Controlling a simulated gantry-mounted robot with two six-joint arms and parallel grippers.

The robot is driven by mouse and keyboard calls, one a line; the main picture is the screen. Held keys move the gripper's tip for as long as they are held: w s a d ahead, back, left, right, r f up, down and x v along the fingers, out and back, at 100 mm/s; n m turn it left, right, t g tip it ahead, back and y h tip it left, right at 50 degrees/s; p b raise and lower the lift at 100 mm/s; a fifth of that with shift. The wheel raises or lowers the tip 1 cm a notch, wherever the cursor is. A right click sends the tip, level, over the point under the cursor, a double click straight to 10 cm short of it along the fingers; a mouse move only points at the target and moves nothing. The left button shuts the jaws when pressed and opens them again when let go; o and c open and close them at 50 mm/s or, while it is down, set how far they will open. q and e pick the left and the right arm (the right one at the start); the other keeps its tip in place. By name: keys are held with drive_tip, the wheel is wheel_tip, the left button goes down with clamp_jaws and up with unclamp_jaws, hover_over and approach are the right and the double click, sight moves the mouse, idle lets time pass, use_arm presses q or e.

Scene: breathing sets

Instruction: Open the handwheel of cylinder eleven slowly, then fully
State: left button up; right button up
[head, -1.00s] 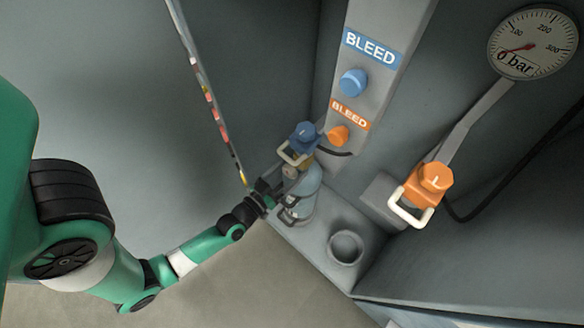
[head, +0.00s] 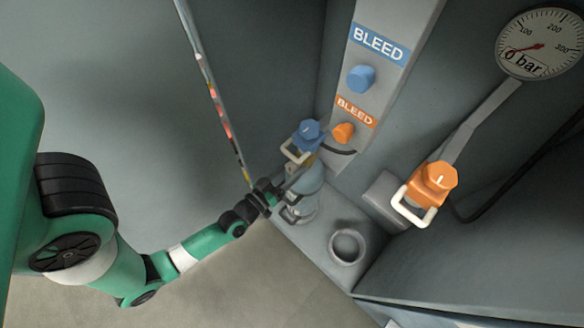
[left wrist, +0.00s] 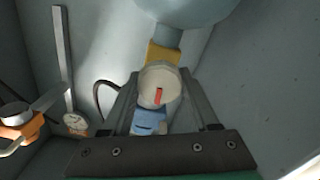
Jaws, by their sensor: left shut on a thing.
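A pale blue-grey cylinder (head: 306,178) stands in a holder in the corner in the head view; its body also shows at the top of the left wrist view (left wrist: 190,8). I can read no number on it. Its brass valve (left wrist: 163,53) carries a round pale handwheel (left wrist: 152,76) with a red mark. My left gripper (left wrist: 158,98) is shut on the handwheel, one finger on each side. In the head view my left gripper (head: 279,190) reaches the valve from the left and largely hides the handwheel. A blue connector (head: 307,133) with a white handle sits at the valve. My right gripper is not in view.
A panel has a blue bleed knob (head: 361,78) and an orange bleed knob (head: 343,132). An orange connector (head: 434,182) with a white handle sits to the right. A gauge (head: 538,45) is labelled 0 bar. An empty round holder (head: 347,245) is beside the cylinder.

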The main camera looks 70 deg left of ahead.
use_arm(q)
drive_tip(key=n+b, duration=0.1)
drive_tip(key=n, duration=0.5)
drive_tip(key=shift+f+n, duration=0.1)
drive_tip(key=shift+n, duration=0.3)
drive_tip(key=n+b, duration=0.1)
drive_tip(key=n, duration=0.3)
drive_tip(key=shift+n, duration=0.3)
drive_tip(key=o, duration=1.4)
drive_tip(key=shift+a, duration=0.1)
drive_tip(key=shift+c, duration=0.2)
